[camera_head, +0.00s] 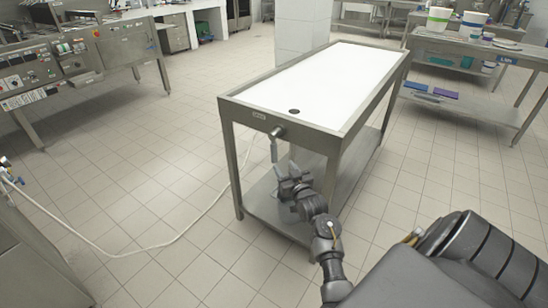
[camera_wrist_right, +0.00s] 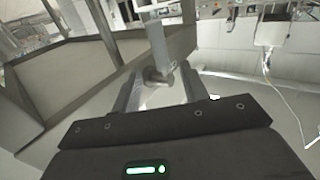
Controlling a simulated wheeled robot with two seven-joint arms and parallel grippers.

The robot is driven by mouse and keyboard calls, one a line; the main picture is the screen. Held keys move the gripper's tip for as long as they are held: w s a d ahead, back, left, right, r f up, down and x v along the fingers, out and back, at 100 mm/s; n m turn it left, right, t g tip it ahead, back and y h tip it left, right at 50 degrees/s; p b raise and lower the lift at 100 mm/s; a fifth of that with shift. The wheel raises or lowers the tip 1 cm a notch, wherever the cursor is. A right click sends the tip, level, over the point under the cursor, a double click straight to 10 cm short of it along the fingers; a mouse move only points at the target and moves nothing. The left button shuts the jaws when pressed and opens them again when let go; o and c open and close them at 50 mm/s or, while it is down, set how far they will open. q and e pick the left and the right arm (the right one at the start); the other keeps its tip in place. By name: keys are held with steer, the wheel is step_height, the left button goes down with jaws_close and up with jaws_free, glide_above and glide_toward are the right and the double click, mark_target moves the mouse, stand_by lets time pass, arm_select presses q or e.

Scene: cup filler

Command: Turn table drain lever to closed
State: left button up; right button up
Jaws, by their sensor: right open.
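A steel table (camera_head: 228,130) with a white top stands in the middle of the head view. A round dark drain hole (camera_head: 294,111) is in the top near its front end. Below the front rim, a metal drain pipe (camera_head: 278,131) sticks out, and its thin lever (camera_head: 273,151) points down. My right gripper (camera_head: 284,173) is just below the lever, in front of the table. In the right wrist view the open right gripper (camera_wrist_right: 161,82) has metal drain parts (camera_wrist_right: 158,72) between or just beyond its fingers; contact cannot be told. My left gripper is out of view.
The table's lower shelf (camera_head: 262,193) and front legs are close to my right arm. A white hose (camera_head: 185,235) lies across the tiled floor. A control-panel bench (camera_head: 60,75) stands left, and a side table (camera_head: 470,48) with tubs stands right. The floor left of the table is mostly clear.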

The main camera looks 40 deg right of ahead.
mark_target(275, 153)
steer(key=b+x, duration=0.1)
steer(key=x, duration=0.8)
steer(key=shift+w+d, duration=0.15)
steer(key=shift+w, duration=0.1)
steer(key=shift+w+d+r, duration=0.1)
steer(key=shift+w+d, duration=0.05)
steer(key=shift+w, duration=0.5)
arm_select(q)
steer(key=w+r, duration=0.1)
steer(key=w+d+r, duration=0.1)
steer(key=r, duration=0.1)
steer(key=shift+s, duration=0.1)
arm_select(e)
steer(key=shift+c, duration=0.3)
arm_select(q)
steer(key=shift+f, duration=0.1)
arm_select(e)
jaws_close()
